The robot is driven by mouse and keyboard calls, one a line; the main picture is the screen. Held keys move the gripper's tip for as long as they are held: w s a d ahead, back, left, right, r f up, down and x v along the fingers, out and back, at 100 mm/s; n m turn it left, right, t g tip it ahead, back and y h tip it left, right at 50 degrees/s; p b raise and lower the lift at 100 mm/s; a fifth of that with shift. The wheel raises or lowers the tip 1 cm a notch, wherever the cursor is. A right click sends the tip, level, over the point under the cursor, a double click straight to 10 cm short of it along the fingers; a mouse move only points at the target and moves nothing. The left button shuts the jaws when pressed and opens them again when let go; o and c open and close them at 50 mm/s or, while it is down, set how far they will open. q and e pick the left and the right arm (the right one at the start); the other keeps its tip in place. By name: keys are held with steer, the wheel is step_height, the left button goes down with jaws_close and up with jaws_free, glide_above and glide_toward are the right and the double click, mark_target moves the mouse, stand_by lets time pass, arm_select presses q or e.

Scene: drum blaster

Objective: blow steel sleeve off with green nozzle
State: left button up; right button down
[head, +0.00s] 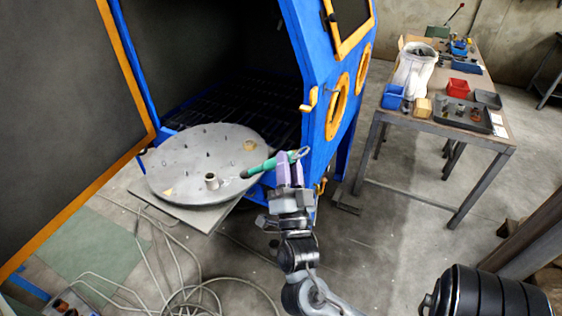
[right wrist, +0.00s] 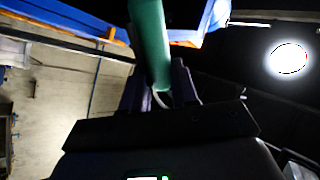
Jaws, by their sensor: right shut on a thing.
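My right gripper (head: 290,172) is shut on the green nozzle (head: 262,166), holding it at the right edge of the round grey turntable. The nozzle's tip points left over the disc. In the right wrist view the green nozzle (right wrist: 150,45) rises between the dark fingers (right wrist: 158,88). A small steel sleeve (head: 211,181) stands upright on the turntable (head: 180,172), left of the nozzle tip and apart from it. A tan ring-like piece (head: 250,145) sits farther back on the disc. My left gripper is not in view.
The blue blaster cabinet (head: 318,100) stands behind, its orange-edged door (head: 135,75) open at left. A workbench (head: 440,125) at right holds bins and a white bag. Coiled hoses (head: 200,290) lie on the floor in front. A black drum-like object (head: 485,292) is at lower right.

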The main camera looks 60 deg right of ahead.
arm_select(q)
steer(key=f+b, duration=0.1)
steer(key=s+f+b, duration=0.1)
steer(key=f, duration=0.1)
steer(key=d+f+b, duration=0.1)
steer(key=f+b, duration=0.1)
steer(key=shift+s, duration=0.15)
arm_select(e)
steer(key=w+f+m+g+h, duration=0.1)
steer(key=w+f+m, duration=0.1)
steer(key=w+f, duration=0.2)
steer(key=shift+d+f+h, duration=0.3)
steer(key=shift+d+f, duration=0.05)
steer(key=shift+f, duration=0.4)
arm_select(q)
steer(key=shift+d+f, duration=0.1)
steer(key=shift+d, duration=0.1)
arm_select(e)
steer(key=shift+w+d, duration=0.1)
steer(key=shift+w+d, duration=0.45)
steer(key=shift+d, duration=0.05)
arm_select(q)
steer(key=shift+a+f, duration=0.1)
arm_select(e)
steer(key=shift+r, duration=0.1)
